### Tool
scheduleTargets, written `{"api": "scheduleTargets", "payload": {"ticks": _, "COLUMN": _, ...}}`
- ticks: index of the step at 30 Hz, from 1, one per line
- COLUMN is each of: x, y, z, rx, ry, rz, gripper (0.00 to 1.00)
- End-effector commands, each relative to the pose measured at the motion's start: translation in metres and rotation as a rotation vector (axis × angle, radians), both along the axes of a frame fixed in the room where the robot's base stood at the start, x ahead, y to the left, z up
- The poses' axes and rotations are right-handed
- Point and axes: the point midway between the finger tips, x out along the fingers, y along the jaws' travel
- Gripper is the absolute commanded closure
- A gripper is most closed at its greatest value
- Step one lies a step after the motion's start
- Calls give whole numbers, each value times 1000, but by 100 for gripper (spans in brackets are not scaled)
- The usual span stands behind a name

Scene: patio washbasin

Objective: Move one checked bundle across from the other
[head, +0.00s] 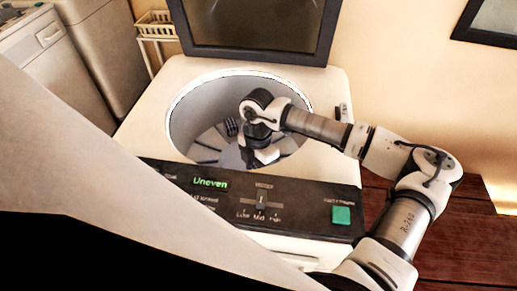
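A small dark checked bundle (231,126) lies inside the drum (183,112) of the open top-loading washer, toward the back and just left of my wrist. A second checked bundle cannot be made out; my gripper and the drum's front wall hide part of the floor. My gripper (262,158) is down inside the drum, in front and to the right of the visible bundle. Its pale finger parts show small and partly covered, so I cannot tell whether they are open or hold anything.
The washer's display (210,183) reads "Uneven". The front panel has a slider (262,199) marked Low, Mid and High, and a green button (341,215). The raised lid (256,28) stands behind the drum. The drum's rim surrounds my wrist. A basket (155,25) stands at the back left.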

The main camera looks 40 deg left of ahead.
Motion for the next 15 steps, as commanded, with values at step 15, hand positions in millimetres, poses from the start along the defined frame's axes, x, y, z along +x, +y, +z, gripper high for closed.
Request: {"api": "scheduleTargets", "payload": {"ticks": 15, "x": 0, "y": 0, "z": -58, "rx": 0, "ry": -1, "rz": 0, "gripper": 66}}
